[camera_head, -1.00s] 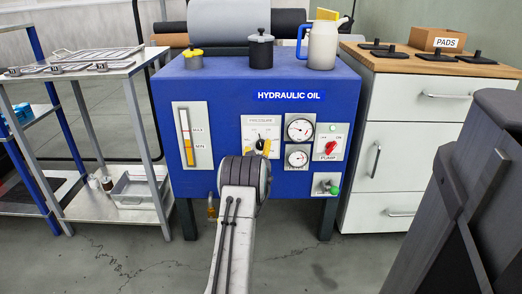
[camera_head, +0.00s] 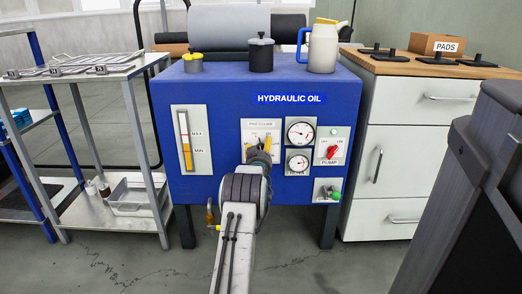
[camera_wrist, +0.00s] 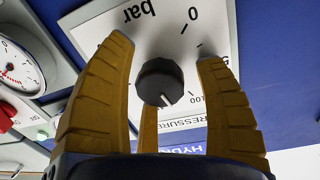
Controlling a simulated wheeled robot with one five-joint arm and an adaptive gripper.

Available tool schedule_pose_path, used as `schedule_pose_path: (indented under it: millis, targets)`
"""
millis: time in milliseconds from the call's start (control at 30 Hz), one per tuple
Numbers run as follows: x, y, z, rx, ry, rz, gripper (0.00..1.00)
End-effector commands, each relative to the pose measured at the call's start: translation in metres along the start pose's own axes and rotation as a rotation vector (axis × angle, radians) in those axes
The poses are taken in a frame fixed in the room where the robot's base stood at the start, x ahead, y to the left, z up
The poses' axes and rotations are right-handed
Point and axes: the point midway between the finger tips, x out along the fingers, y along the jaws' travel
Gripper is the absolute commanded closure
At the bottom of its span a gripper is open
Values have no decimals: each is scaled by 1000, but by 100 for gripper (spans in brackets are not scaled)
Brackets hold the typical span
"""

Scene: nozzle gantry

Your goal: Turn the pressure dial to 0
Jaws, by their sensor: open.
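The pressure dial is a round black knob (camera_wrist: 160,82) on a white panel in the wrist view. Its white pointer line faces the lower part of that picture, away from the "0" mark near the top and towards the 100 side. The exact reading is unclear. In the head view the PRESSURE panel (camera_head: 262,126) sits on the blue hydraulic unit (camera_head: 225,105), and my gripper (camera_head: 259,148) covers the knob.
Two round gauges (camera_head: 300,132) and the red pump switch (camera_head: 332,152) are right of the dial. A green button (camera_head: 336,195) is below. An oil level gauge (camera_head: 185,140) is on the left. A trolley (camera_head: 75,70) and a white cabinet (camera_head: 410,130) flank the unit.

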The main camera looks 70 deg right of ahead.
Motion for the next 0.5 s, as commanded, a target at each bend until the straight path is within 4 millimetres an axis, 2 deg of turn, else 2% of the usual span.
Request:
schedule_pose_path:
  millis: [133,500]
  targets:
    - [0,0,0,0,0,0,33]
    - [0,0,0,0,0,0,66]
